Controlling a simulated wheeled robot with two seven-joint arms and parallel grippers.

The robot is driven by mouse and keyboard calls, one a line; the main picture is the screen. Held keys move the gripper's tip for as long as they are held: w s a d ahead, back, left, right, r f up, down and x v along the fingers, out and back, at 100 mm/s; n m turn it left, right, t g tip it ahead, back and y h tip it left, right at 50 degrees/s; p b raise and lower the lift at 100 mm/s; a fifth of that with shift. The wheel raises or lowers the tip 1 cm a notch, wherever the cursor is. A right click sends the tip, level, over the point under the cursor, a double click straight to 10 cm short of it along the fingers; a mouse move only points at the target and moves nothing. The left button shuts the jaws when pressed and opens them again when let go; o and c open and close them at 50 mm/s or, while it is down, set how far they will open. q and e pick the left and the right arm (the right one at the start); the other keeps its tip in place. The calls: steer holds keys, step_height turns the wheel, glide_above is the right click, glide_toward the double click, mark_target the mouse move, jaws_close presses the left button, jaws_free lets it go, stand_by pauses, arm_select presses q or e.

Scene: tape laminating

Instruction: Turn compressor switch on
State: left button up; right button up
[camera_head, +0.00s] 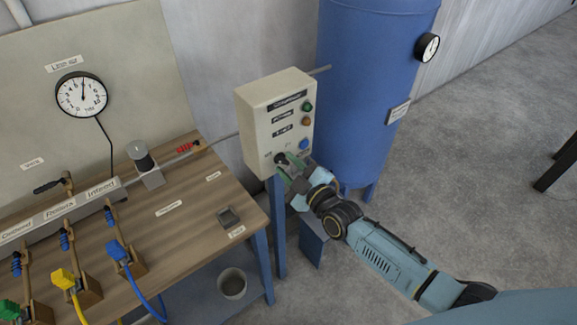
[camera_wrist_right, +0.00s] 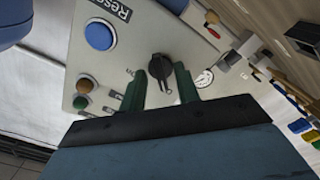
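The compressor control box (camera_head: 262,100) is a cream panel on a blue post. Its black rotary switch (camera_head: 280,158) sits low on the front face; in the right wrist view the switch (camera_wrist_right: 160,67) shows clearly. My right gripper (camera_head: 290,170) is at the lower front of the box. In the right wrist view its two green fingers (camera_wrist_right: 159,84) are apart, one on each side of the switch, with visible gaps. Whether the tips touch the panel, I cannot tell. My left gripper is not in view.
A blue reset button (camera_wrist_right: 99,35), an orange button (camera_wrist_right: 84,85) and a green button (camera_wrist_right: 80,102) are on the same panel. A blue tank (camera_head: 365,90) stands behind the box. A wooden workbench (camera_head: 190,215) with gauge, valves and coloured hoses is at the left.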

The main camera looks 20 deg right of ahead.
jaws_close()
steer(key=shift+m, duration=0.4)
steer(key=m, duration=0.2)
steer(key=shift+a+m, duration=0.1)
steer(key=shift+m, duration=0.3)
steer(key=m, duration=0.3)
steer(key=shift+m, duration=0.3)
steer(key=m, duration=0.5)
steer(key=shift+b, duration=0.3)
steer(key=m, duration=0.5)
steer(key=shift+m+b, duration=0.4)
jaws_free()
